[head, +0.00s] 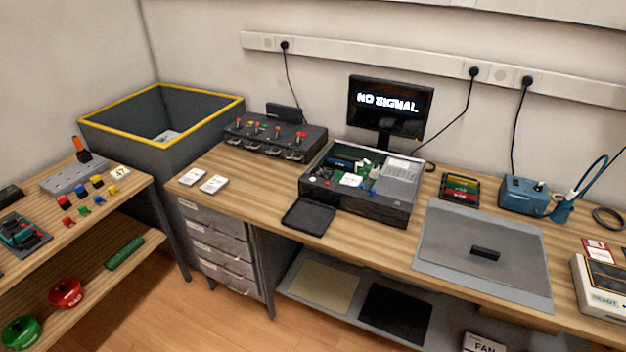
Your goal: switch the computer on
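The computer (362,208) is an open black case on the wooden workbench, with its inside parts showing from above. A green board, a white-labelled part and a grey box-like unit (398,178) sit inside it. Behind it stands a monitor (390,106) whose lit screen reads "NO SIGNAL". A small light round spot (313,180) shows at the case's left end; I cannot tell if it is a button. Neither of my grippers is in view.
A black tray (308,216) lies in front of the case. A grey mat (470,230) with a small black block (485,254) is to the right. A switch panel (275,138) stands at the back left. A blue soldering unit (525,195) is further right. A yellow-rimmed bin (150,130) stands left.

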